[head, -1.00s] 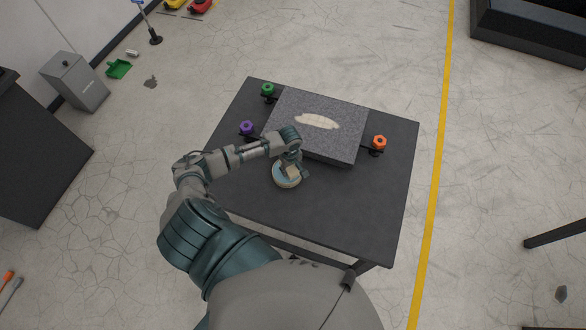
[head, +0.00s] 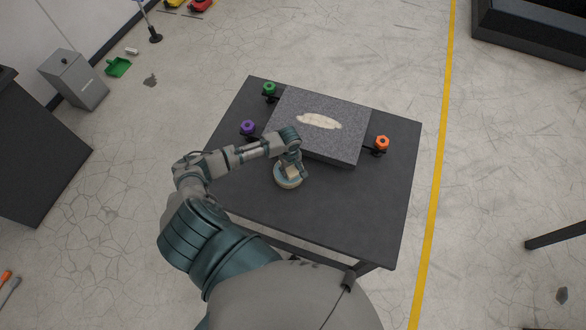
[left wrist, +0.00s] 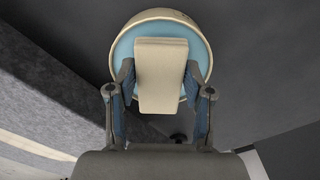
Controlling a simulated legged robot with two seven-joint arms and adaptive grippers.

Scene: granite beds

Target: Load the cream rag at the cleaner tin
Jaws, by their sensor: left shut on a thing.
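My left gripper (left wrist: 160,90) is shut on the cream rag (left wrist: 161,65), a folded pad that shows between its two fingers in the left wrist view. The gripper points down over the cleaner tin (head: 287,182), a round tin with a cream rim and a light blue inside. In the left wrist view the rag covers the middle of the tin (left wrist: 122,45). I cannot tell whether the rag touches the blue surface. The tin stands on the dark table in front of the granite slab. My right gripper is not in view.
The speckled granite slab (head: 345,108) lies on the dark table (head: 350,205) with a pale streak (head: 318,121) on top. Green (head: 269,88), purple (head: 248,127) and orange (head: 382,143) knobs stand around it. The table's front right is clear.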

